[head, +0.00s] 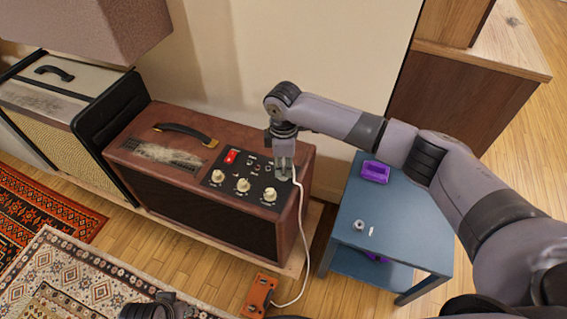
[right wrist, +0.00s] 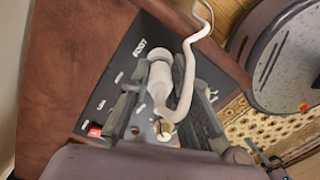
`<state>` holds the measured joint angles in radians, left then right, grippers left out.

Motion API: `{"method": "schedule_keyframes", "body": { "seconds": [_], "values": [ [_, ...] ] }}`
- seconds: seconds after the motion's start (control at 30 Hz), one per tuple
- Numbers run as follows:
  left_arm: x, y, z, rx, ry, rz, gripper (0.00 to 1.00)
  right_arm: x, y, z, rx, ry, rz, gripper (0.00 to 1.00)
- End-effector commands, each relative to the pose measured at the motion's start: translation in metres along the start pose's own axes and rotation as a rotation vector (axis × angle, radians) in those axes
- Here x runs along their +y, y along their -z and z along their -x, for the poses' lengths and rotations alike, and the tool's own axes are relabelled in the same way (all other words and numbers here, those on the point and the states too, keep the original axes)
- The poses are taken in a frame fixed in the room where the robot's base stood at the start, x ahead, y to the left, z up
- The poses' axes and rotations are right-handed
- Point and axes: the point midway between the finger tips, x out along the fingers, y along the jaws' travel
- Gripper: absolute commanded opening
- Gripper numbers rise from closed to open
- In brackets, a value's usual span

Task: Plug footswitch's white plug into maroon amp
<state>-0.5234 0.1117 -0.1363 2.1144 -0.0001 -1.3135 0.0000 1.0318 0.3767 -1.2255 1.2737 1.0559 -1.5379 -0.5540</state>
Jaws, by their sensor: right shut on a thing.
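The maroon amp (head: 210,205) stands against the wall, with a black control panel (head: 218,178) on its top. My right gripper (head: 284,172) is over the panel's right end, shut on the white plug (right wrist: 158,76). In the right wrist view the plug sits between the fingers, close to the panel near a "FOOT" label (right wrist: 140,48). Whether its tip is in a socket is hidden. The white cable (head: 304,238) hangs down to the orange footswitch (head: 259,295) on the floor. A dark part of my left arm (head: 158,307) shows at the bottom edge; its fingers cannot be made out.
The panel has cream knobs (head: 243,185) and a red switch (head: 232,157). A blue side table (head: 396,215) stands right of the amp, with a purple object (head: 375,172) and small items on it. A cream amp (head: 55,95) stands at left. Patterned rugs cover the floor at lower left.

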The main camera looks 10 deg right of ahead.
Motion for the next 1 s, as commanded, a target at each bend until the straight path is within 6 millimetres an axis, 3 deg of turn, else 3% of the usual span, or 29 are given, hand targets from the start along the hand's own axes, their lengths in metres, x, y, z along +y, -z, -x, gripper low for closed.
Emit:
{"method": "schedule_keyframes", "body": {
  "seconds": [0.4,0.43,0.5,0.77,1.0],
  "values": [
    [-0.0001,0.0000,0.0002,0.001,0.000,0.000,0.33,0.0000,0.0001,-0.0026,0.000,0.000,0.000,0.00],
    [-0.0001,0.0000,0.0002,0.001,0.000,0.000,0.33,0.0000,0.0001,-0.0026,0.000,0.000,0.000,0.19],
    [-0.0001,0.0000,0.0002,0.001,0.000,0.000,0.33,0.0000,0.0000,-0.0026,0.000,0.000,0.000,0.24],
    [-0.0003,-0.0002,0.0002,0.001,0.000,0.000,0.33,0.0000,0.0000,-0.0025,0.000,0.000,0.000,0.41],
    [-0.0006,-0.0011,0.0001,-0.001,0.001,0.000,0.33,0.0000,0.0000,-0.0025,0.000,0.000,0.000,0.41]
  ]
}}
